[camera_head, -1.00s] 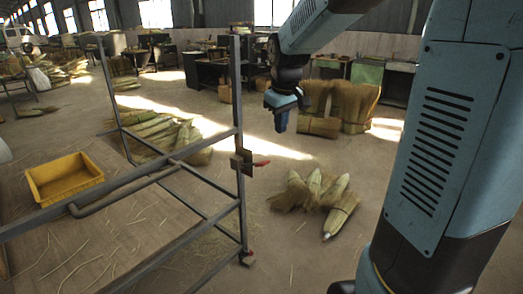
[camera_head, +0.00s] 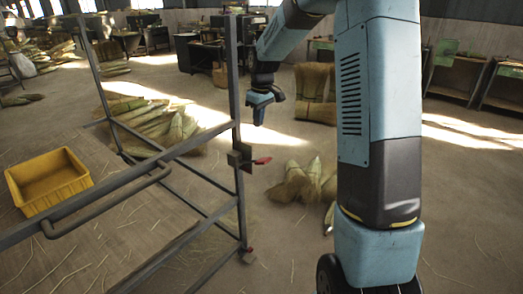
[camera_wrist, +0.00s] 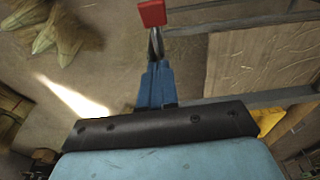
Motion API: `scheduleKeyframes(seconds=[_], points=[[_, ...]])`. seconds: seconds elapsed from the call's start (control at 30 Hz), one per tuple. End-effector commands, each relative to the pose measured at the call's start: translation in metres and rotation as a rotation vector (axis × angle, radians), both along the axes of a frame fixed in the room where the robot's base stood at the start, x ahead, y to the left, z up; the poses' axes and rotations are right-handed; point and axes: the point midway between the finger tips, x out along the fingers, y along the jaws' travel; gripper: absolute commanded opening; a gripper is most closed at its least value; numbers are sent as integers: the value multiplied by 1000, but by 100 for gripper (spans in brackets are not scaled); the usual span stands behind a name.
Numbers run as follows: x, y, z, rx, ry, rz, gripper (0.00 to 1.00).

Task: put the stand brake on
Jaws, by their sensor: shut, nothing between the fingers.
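The stand (camera_head: 238,120) is a grey metal tube frame at the left of the head view. A red lever (camera_head: 262,160) sticks out to the right from a dark bracket (camera_head: 238,157) on its upright post. A small red part (camera_head: 250,249) shows low down by the foot of that post. My gripper (camera_head: 259,120) hangs fingers down above the red lever, beside the post, with a gap in the picture. In the wrist view my blue fingers (camera_wrist: 157,70) are together and empty. A red end (camera_wrist: 152,13) shows just beyond their tips; I cannot tell whether they touch.
A yellow crate (camera_head: 48,180) lies at the left behind the frame's rails. Broom bundles (camera_head: 300,182) lie on the floor right of the post, and more straw (camera_head: 155,125) lies behind the stand. Benches stand at the back. Floor at the right is clear.

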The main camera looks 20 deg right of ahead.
Motion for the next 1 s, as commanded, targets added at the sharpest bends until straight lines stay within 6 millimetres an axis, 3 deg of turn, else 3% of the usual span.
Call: scheduleKeyframes(seconds=[0.3,0.47,1.0], points=[[0,-11,-1,0,1,-17,0],[1,-11,-12,0,4,-18,0],[8,-6,-102,0,3,-18,0]])
